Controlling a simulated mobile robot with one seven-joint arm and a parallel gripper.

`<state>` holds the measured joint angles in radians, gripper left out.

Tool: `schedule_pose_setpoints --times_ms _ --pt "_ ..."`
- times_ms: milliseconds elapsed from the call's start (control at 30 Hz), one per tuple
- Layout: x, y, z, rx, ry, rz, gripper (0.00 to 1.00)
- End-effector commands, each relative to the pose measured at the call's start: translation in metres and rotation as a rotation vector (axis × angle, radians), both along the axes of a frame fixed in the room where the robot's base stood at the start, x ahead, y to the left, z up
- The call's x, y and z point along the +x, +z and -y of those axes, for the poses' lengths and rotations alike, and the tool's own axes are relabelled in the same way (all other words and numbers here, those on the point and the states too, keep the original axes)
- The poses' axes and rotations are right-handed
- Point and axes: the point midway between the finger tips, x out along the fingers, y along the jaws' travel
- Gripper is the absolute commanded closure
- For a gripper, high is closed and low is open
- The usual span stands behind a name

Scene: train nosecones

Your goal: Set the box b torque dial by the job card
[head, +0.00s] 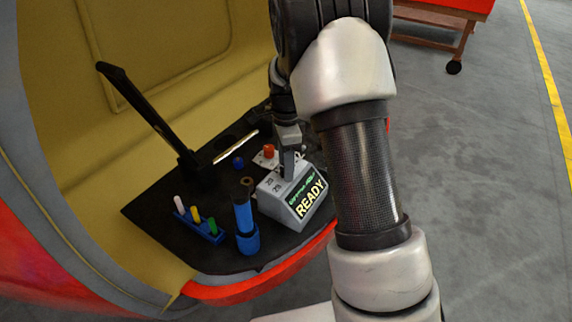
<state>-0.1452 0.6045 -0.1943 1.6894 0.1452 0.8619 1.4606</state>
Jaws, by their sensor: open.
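A grey box (280,202) stands near the right edge of the black mat, with a lit screen (308,197) reading READY below small green text too small to read. Its top carries small printed numbers, only partly readable. My gripper (288,174) points down at the back of the box top, with its fingers at or just above it. I cannot tell whether it touches. The dial is not clearly seen; the fingers may hide it. No lettering shows whether this is box b. I cannot make out a job card.
A blue rack (203,229) holds white, yellow and green pegs. A blue cylindrical tool (246,226) stands left of the box. A red knob (269,151) on a white base and a small blue knob (238,162) sit behind. A black upright bar (145,110) rises at left.

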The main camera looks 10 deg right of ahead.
Motion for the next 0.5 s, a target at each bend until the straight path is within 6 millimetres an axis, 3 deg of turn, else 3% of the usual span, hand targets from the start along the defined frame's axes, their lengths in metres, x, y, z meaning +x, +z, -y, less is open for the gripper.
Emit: schedule_pose_setpoints --times_ms 167,400,500 --pt "0.0 0.0002 0.0001 0.0 0.0 0.0 0.57" --pt "0.0 0.0004 0.0001 0.0 0.0 0.0 0.96" --pt "0.0 0.0005 0.0002 0.0 0.001 0.0 0.96"
